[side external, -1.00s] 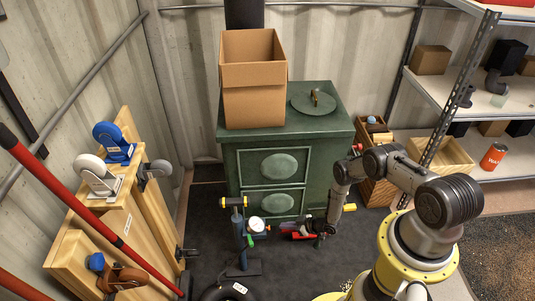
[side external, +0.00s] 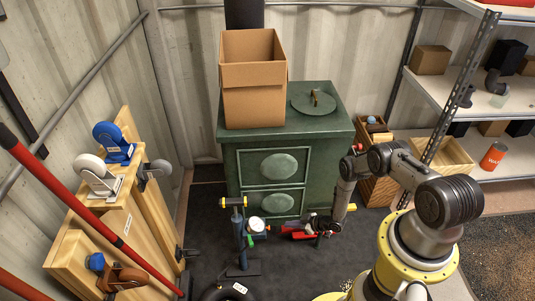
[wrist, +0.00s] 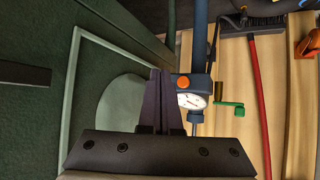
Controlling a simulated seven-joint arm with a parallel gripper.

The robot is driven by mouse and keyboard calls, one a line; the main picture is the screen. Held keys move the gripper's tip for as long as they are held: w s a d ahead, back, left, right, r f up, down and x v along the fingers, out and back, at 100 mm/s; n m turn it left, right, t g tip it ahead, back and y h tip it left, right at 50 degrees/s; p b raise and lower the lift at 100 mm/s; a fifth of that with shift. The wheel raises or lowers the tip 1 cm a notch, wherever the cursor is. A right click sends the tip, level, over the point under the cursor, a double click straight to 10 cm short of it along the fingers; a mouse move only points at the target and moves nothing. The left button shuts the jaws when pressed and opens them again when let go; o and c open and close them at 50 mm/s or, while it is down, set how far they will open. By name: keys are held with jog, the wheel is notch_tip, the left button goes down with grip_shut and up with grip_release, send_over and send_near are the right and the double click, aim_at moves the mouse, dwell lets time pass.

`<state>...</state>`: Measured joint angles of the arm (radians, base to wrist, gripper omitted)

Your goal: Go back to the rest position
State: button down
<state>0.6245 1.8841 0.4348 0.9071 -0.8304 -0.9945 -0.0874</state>
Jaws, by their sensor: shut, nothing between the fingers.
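My gripper (side external: 283,230) is low in front of the green cabinet (side external: 288,148) in the side external view, its fingers pointing left toward a blue floor pump with a round white gauge (side external: 255,224). In the wrist view my gripper (wrist: 160,72) shows as two dark fingers together, shut and empty. The gauge (wrist: 191,101) appears just right of the fingertips in that view, with an orange knob and a green lever beside it. Whether the fingers touch the pump cannot be told. The cabinet front with its oval panel (wrist: 118,108) fills the left of the wrist view.
A cardboard box (side external: 253,92) and a round lid (side external: 313,102) sit on the cabinet. Wooden boards with casters (side external: 115,200) and a red pole (side external: 88,212) stand left. A metal shelf (side external: 497,165) and wooden crates stand right. A black tire (side external: 220,294) lies at the front.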

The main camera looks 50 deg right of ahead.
jog(key=w+r+g, duration=0.2)
jog(key=w+r, duration=0.2)
jog(key=r, duration=1.2)
jog(key=s+a+r+m+g+h, duration=0.1)
jog(key=s+r+h, duration=0.1)
jog(key=r, duration=1.7)
jog(key=s+a+r+g+h, duration=0.1)
jog(key=s+r+h, duration=0.15)
jog(key=r, duration=1.65)
jog(key=s+a+r+m, duration=0.2)
jog(key=s+a+r, duration=0.2)
jog(key=s+r, duration=0.7)
jog(key=s+a+r+y, duration=0.1)
jog(key=s+a+r, duration=0.1)
jog(key=s, duration=0.4)
jog(key=s+a+r+y, duration=0.1)
jog(key=s+a+r, duration=0.1)
jog(key=s+a, duration=0.3)
jog(key=shift+s+r+g, duration=0.35)
jog(key=shift+s+g, duration=0.05)
jog(key=shift+s, duration=0.85)
